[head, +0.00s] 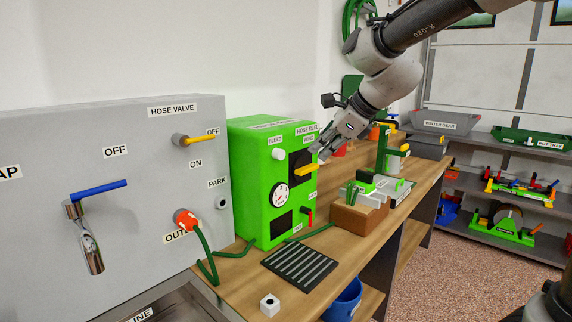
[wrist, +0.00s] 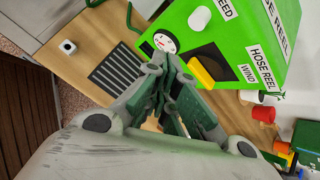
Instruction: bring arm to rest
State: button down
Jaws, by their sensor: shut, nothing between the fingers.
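My gripper (head: 327,152) is at the upper right side of the green hose reel box (head: 250,184) in the head view, close to its yellow lever (head: 307,170). In the wrist view my gripper (wrist: 167,72) is shut and empty, its fingers together in front of the box (wrist: 230,48). The yellow lever (wrist: 203,75) shows just beyond the fingers there, and I cannot tell whether they touch it. My arm (head: 385,75) reaches down from the upper right.
A grey panel (head: 110,195) with a blue lever (head: 97,188) and yellow valve handle (head: 188,140) stands at left. The bench holds a black slotted mat (head: 299,265), a white block (head: 269,304) and a brown block (head: 358,216). Shelves (head: 470,185) stand at right.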

jog(key=s+d+f+n+h, duration=0.3)
jog(key=s+d+n, duration=0.7)
jog(key=s+d, duration=0.2)
jog(key=s+d+f+n+g+h, duration=0.1)
jog(key=s+d+f+n+h, duration=0.2)
jog(key=s+d+n, duration=0.7)
jog(key=s+d, duration=0.2)
jog(key=s, duration=0.2)
jog(key=shift+s+d+f+n, duration=0.15)
jog(key=shift+d+f+n, duration=0.05)
jog(key=shift+n, duration=0.2)
